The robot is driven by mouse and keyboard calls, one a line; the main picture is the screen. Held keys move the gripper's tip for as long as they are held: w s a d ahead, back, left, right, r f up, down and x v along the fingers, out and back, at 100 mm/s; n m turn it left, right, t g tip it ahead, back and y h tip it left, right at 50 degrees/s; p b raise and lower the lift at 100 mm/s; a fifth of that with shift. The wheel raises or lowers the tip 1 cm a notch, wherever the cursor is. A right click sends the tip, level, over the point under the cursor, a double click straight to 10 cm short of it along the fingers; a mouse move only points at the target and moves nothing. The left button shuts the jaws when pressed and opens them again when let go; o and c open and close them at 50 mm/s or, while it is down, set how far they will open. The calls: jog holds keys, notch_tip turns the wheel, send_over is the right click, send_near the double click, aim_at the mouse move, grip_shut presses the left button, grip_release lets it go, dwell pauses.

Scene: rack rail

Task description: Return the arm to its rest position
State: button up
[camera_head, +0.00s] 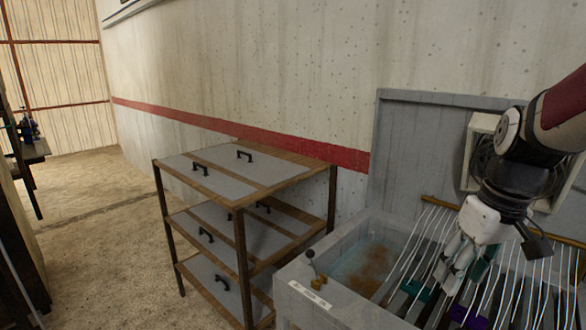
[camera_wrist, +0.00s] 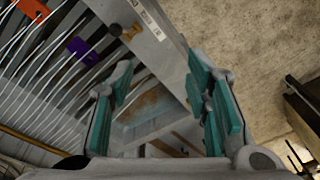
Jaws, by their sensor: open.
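My arm reaches in from the right edge in the head view. My gripper (camera_head: 455,265) points down over the thin white rods of a grey basin-like unit (camera_head: 335,240). In the wrist view my gripper (camera_wrist: 165,88) has its teal-padded fingers spread apart, with nothing between them. The basin's interior shows between and beyond the fingers. A teal clip (camera_head: 416,290) and a purple clip (camera_head: 468,318) sit among the rods near the gripper. In the wrist view, a purple clip (camera_wrist: 84,50) and an orange clip (camera_wrist: 34,9) lie at the upper left.
A three-level wooden shelf (camera_head: 240,200) with grey panels and black handles stands left of the basin, close to it. A grey back panel (camera_head: 420,140) rises behind the basin near a fan-like unit (camera_head: 480,150). The floor (camera_head: 100,230) is clear at the left.

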jog(key=s+a+r+m+t, duration=0.1)
jog(key=s+a+r+t, duration=0.3)
jog(key=s+a, duration=0.7)
jog(key=shift+s+r+m+h, duration=0.3)
jog(key=shift+s+r+h, duration=0.1)
jog(key=shift+s+r, duration=0.15)
